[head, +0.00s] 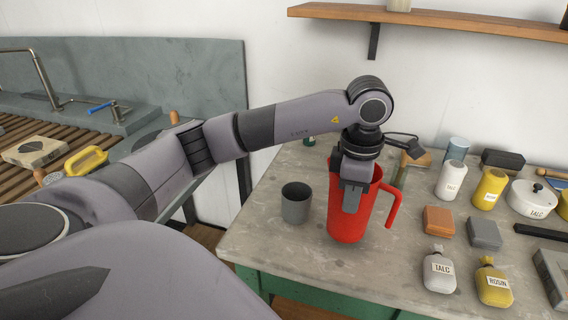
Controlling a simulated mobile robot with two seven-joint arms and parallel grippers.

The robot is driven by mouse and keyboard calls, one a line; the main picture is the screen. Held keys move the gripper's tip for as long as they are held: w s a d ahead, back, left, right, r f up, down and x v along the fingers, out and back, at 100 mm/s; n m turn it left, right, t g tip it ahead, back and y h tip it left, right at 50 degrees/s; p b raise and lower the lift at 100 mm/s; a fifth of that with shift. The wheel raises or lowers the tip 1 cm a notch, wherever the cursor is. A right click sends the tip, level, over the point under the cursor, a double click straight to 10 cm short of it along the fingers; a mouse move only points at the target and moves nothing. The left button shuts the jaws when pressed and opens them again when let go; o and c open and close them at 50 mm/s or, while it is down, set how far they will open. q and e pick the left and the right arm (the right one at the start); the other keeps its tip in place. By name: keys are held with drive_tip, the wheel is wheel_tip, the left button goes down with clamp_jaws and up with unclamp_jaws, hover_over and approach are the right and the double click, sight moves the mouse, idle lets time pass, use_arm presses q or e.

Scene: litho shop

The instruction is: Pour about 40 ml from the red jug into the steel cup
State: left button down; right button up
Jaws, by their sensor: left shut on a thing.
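The red jug (372,213) stands upright on the table, or just above it; I cannot tell which. Its handle points right. My left gripper (352,198) comes down from above and is shut on the jug's near wall at the rim. The gripper hides part of the jug's opening, and the jug's contents do not show. The steel cup (296,204) is a dark grey open cup standing upright on the table, left of the jug and apart from it. The inside bottom of the cup cannot be made out. My right gripper is not in view.
The grey table (300,252) has bare room in front of the cup and jug. To the right are an orange block (438,220), a grey block (484,233), talc and rosin bags (440,273), bottles (451,181) and a white pot (531,200). A shelf (440,18) hangs above.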

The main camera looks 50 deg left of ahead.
use_arm(q)
drive_tip(key=shift+s+a+f+n, duration=0.1)
drive_tip(key=shift+s+f+n, duration=0.2)
drive_tip(key=shift+f+n, duration=0.1)
drive_tip(key=shift+a, duration=0.1)
